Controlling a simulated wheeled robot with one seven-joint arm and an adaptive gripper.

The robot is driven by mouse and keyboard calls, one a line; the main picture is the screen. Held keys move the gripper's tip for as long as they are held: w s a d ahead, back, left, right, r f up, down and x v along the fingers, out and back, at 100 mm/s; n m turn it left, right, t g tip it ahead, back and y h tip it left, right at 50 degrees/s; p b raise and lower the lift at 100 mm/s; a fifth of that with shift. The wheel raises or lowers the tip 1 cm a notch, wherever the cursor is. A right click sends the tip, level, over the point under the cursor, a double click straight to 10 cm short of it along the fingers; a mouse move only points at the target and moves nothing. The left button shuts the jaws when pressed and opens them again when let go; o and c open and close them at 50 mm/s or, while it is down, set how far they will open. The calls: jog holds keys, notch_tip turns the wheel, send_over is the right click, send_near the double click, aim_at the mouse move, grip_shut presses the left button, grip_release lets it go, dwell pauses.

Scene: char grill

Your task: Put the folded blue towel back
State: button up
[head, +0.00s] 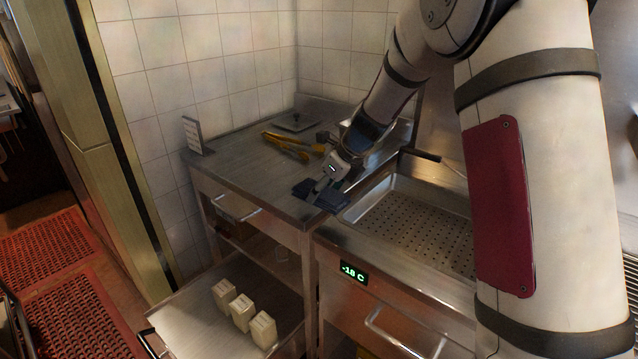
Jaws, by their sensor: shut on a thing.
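The folded blue towel (325,196) lies at the front right corner of the steel counter top (252,184), beside the perforated basin. My gripper (322,190) reaches down to it from the upper right and is shut on it. The towel looks dark blue and flat, low at the counter's surface. Whether it touches the counter or hangs just above it cannot be told. My arm hides part of the counter's right side, and the fingertips are small and partly hidden against the towel.
Yellow-handled tongs (290,144) and a flat plate with a knob (296,122) lie farther back. A white card (194,134) stands at the left edge. A perforated steel basin (415,226) is at right. An open lower drawer (193,325) holds three pale cartons (241,311).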

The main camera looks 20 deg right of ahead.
jog(key=w, duration=0.7)
jog(key=w+f, duration=0.1)
jog(key=w, duration=0.3)
jog(key=shift+w+d, duration=0.15)
jog(key=shift+d, duration=0.15)
jog(key=shift+f, duration=1.8)
jog(key=shift+f, duration=0.1)
jog(key=o, duration=1)
